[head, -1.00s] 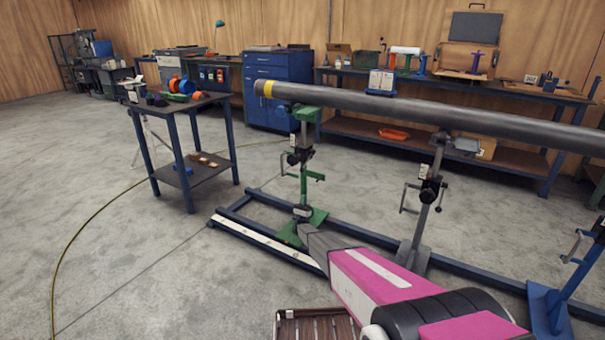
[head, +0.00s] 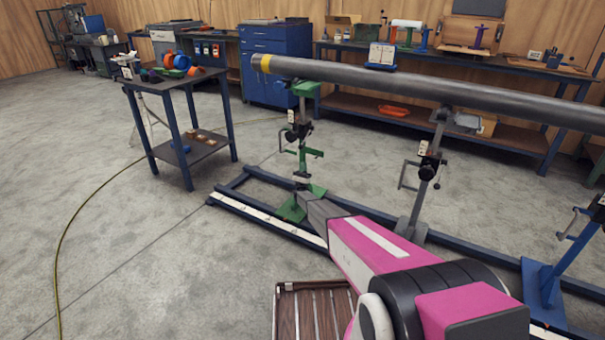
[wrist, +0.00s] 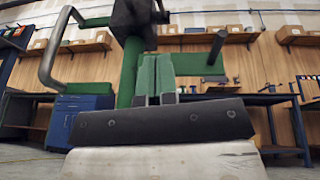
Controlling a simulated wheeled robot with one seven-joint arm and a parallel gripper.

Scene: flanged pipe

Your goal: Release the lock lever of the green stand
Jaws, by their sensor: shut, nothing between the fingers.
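The green stand (head: 302,131) stands under the left end of the grey pipe (head: 420,92), its green foot on the blue rail frame. A green arm with an upturned end sticks out from its post and looks like the lock lever (head: 313,153); it also shows in the wrist view (wrist: 216,48). A bent grey crank handle (wrist: 47,62) is on the post's left side there. My gripper (wrist: 161,99) is shut and empty, its fingertips low in front of the green post and below the lever. In the head view my arm's end covers part of the stand's lower post.
A grey stand (head: 426,170) and a blue stand (head: 550,275) carry the pipe to the right. The blue rail frame (head: 262,222) runs along the floor. A small work table (head: 180,100) stands left, with clear floor between. A slatted wooden thing (head: 312,315) is at the front.

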